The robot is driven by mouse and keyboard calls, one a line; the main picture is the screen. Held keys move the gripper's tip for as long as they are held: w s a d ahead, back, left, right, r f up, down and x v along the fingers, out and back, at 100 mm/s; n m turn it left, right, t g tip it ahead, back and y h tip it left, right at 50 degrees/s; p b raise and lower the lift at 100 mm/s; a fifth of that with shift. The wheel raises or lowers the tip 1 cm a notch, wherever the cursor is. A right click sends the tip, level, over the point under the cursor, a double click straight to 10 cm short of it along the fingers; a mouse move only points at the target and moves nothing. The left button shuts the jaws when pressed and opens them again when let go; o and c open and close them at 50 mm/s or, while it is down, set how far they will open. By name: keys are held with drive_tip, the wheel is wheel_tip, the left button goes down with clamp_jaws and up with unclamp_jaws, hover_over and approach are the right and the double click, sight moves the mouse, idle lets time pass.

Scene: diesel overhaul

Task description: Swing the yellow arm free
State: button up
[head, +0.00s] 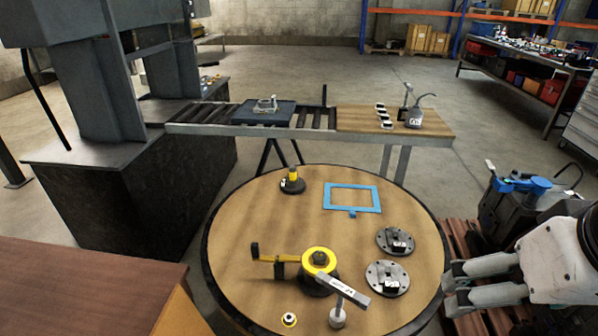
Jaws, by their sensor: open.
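The yellow arm (280,259) reaches left from a round yellow hub (319,261) on a dark base, standing on the round wooden table (235,225). A dark upright block (255,251) is at the arm's left end, and another dark piece hangs below the arm. A light labelled bar (343,291) passes close in front of the hub, above a pale round-footed post (337,318); I cannot tell whether it touches the yellow arm. My gripper (450,286) is at the table's right edge, open and empty, its fingers pointing left, well apart from the yellow arm.
A blue frame (352,197) and a small yellow-topped piece (292,180) are farther back. The table's left side is clear.

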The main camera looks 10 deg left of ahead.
idle(0.4)
drive_tip(key=c, duration=0.4)
drive_tip(key=shift+w+n, duration=0.3)
drive_tip(key=shift+w, duration=0.05)
drive_tip(key=c, duration=0.5)
drive_tip(key=w+n, duration=0.2)
drive_tip(key=w+a+n, duration=0.1)
drive_tip(key=w+n, duration=0.1)
drive_tip(key=w+a+n, duration=0.1)
drive_tip(key=w, duration=0.1)
drive_tip(key=shift+w+r+n+h, duration=0.3)
drive_tip(key=shift+r+n+h, duration=0.1)
drive_tip(key=c, duration=0.4)
drive_tip(key=n, duration=3)
hover_over(254, 246)
drive_tip(key=s, duration=0.5)
wheel_tip(254, 246, down, 21)
drive_tip(key=shift+y, duration=0.4)
drive_tip(key=x, duration=0.8)
drive_tip(key=w+x, duration=0.1)
drive_tip(key=x, duration=0.3)
drive_tip(key=shift+w+f, duration=0.15)
drive_tip(key=shift+f, duration=0.05)
